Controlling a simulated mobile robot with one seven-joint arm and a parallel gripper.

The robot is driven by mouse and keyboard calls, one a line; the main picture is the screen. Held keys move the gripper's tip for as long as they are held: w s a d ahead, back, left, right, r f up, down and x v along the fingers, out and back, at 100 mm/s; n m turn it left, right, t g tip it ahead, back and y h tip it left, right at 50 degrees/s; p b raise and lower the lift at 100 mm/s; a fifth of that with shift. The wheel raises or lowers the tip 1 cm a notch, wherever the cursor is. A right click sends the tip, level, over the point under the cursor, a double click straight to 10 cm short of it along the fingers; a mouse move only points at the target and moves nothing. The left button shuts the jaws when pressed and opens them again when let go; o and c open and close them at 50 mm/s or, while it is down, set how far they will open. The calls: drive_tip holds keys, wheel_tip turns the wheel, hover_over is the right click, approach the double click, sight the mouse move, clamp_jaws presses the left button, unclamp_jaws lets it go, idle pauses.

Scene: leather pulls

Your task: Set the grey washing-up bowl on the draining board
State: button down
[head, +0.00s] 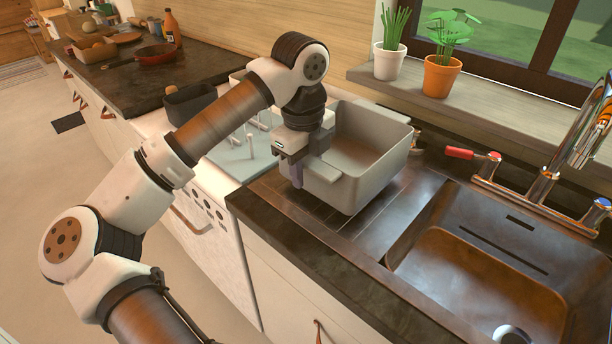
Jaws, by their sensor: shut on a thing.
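The grey washing-up bowl (372,175) is upright and looks empty inside. It is over the ridged draining board (372,238), to the left of the sink. I cannot tell whether its base touches the board or hangs just above it. My gripper (300,168) is shut on the bowl's near left rim. My wrist and gripper hide part of the bowl's left side.
The sink (480,270) is to the right, with a small round thing in its basin. A tap (575,150) and a red-handled lever (472,154) stand behind. Two potted plants (441,72) are on the sill. The stove (240,155) is to the left.

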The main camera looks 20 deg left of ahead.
drive_tip(key=shift+f, duration=1.3)
drive_tip(key=shift+f, duration=0.15)
drive_tip(key=c, duration=1)
unclamp_jaws()
drive_tip(key=r, duration=0.8)
drive_tip(key=r+b, duration=0.1)
drive_tip(key=r, duration=0.3)
drive_tip(key=shift+s+a+r, duration=0.1)
drive_tip(key=shift+s+r, duration=0.05)
drive_tip(key=shift+s, duration=0.2)
